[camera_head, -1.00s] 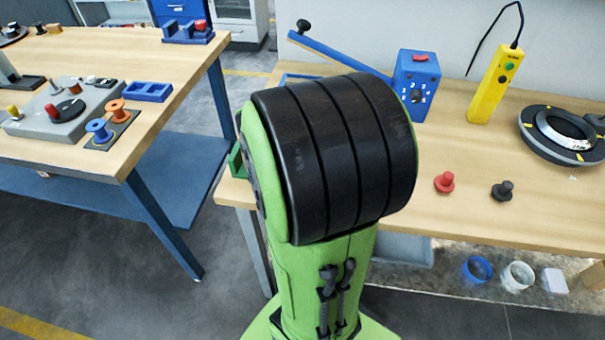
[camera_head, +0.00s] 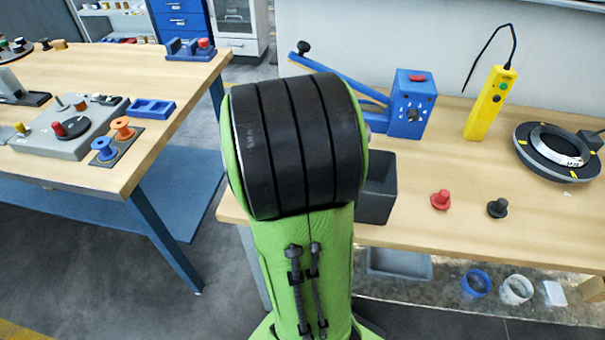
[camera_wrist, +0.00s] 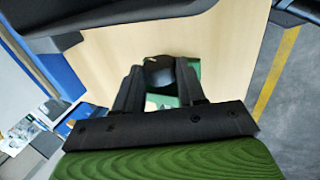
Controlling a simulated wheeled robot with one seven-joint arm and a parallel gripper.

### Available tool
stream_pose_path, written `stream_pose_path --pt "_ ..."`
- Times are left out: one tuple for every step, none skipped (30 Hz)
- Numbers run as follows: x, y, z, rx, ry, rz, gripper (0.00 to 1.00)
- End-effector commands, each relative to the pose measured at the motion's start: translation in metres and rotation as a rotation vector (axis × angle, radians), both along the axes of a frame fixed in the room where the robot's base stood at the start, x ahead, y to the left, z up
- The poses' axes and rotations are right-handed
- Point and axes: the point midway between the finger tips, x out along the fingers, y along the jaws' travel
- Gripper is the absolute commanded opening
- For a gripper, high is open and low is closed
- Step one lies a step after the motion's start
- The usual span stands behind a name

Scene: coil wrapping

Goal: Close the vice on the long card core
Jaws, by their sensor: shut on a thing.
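My gripper (camera_wrist: 160,88) shows in the wrist view with its two dark fingers on either side of a dark, round-ended piece (camera_wrist: 158,71), and it is shut on it. This may be the vice's handle, but I cannot tell for sure. A green part (camera_wrist: 166,101) shows just beneath and beside it, at the wooden bench top; it may be the vice body. In the head view my own green and black arm hides the gripper and whatever it holds. I cannot make out the long card core in either view.
On the right bench (camera_head: 450,220) stand a blue lever device (camera_head: 412,105), a yellow control box (camera_head: 490,103), a dark ring (camera_head: 555,150), a red knob (camera_head: 441,200), a black knob (camera_head: 497,208) and a dark grey bin (camera_head: 378,195). A second bench (camera_head: 60,60) is at left.

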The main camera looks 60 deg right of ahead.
Motion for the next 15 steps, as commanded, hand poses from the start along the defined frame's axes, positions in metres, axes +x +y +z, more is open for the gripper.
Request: stream_pose_path --pt "-0.0015 -0.0026 0.0089 0.051 0.03 -0.006 0.2" --pt "-0.0014 -0.0027 0.0079 0.076 0.04 -0.006 0.2" --pt "-0.0007 -0.0025 0.0066 0.097 0.047 -0.003 0.2" --pt "-0.0005 -0.0027 0.0057 0.105 0.05 -0.003 0.2" --pt "-0.0003 -0.0024 0.0046 0.109 0.05 -0.001 0.2" --pt "0.0001 -0.0022 0.0034 0.11 0.048 0.0 0.2" --pt "0.0002 -0.0021 0.0028 0.108 0.047 0.0 0.2" --pt "0.0003 -0.0023 0.0027 0.107 0.047 0.0 0.2" --pt "0.0004 -0.0023 0.0025 0.106 0.047 0.0 0.2" --pt "0.0005 -0.0024 0.0026 0.106 0.047 0.0 0.2" --pt "0.0004 -0.0027 0.003 0.111 0.049 0.0 0.2" --pt "0.0005 -0.0039 0.0046 0.129 0.059 -0.003 0.2" --pt "0.0005 -0.0054 0.0062 0.155 0.071 -0.005 0.2" --pt "0.0002 -0.0072 0.0079 0.19 0.088 -0.008 0.2" --pt "0.0004 -0.0089 0.0098 0.242 0.112 -0.008 0.2"
